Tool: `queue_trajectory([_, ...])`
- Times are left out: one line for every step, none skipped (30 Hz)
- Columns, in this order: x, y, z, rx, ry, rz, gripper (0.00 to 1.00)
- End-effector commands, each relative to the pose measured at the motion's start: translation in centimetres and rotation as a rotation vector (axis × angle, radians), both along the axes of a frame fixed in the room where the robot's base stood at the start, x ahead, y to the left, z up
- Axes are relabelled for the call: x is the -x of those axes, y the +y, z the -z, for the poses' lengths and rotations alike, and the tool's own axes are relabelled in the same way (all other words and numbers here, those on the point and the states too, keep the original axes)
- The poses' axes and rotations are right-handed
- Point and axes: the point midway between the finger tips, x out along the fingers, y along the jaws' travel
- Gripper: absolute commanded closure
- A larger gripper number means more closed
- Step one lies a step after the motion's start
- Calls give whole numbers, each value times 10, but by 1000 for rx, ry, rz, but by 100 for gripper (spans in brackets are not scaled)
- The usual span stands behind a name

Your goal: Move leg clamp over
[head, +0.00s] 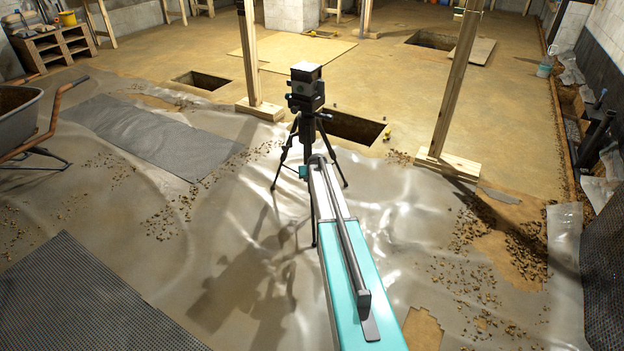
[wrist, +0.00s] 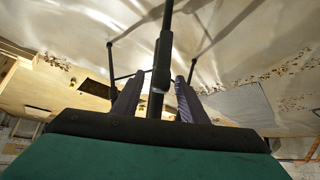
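A black tripod (head: 306,115) with a boxy instrument on its head stands upright on the plastic sheet, its legs spread. In the wrist view it shows upside down, and a dark leg (wrist: 168,25) runs down the middle. A thicker collar on that leg, which looks like the leg clamp (wrist: 162,62), lies by my fingertips. My gripper (wrist: 159,77) is open, one dark finger on each side of the leg. I see no clear contact. In the head view my arm largely hides the gripper and the near leg.
The wrinkled plastic sheet (head: 150,235) bears scattered gravel. An open pit (head: 350,127) lies just behind the tripod. Wooden posts stand at left (head: 249,60) and right (head: 455,90). A wheelbarrow (head: 25,120) is at far left; a grey mat (head: 150,133) lies left.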

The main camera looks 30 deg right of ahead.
Motion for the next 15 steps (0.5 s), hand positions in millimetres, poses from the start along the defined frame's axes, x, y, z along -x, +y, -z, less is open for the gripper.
queue_trajectory([3,1,-4,0,-1,0,61])
queue_trajectory([4,2,-6,0,-1,0,61])
queue_trajectory([6,3,-9,0,-1,0,61])
queue_trajectory([8,3,-11,0,-1,0,61])
queue_trajectory([9,4,-13,0,-1,0,61])
queue_trajectory([12,5,-17,0,-1,0,61])
queue_trajectory([14,6,-19,0,-1,0,61])
queue_trajectory([16,7,-22,0,-1,0,61])
queue_trajectory([19,8,-26,0,0,0,61])
queue_trajectory([21,9,-29,0,0,0,61])
queue_trajectory([23,11,-32,0,0,0,61])
queue_trajectory([26,13,-35,0,0,0,61])
queue_trajectory([27,14,-38,1,0,-1,61])
queue_trajectory([30,15,-41,1,0,-1,61])
queue_trajectory([32,16,-44,1,0,-1,61])
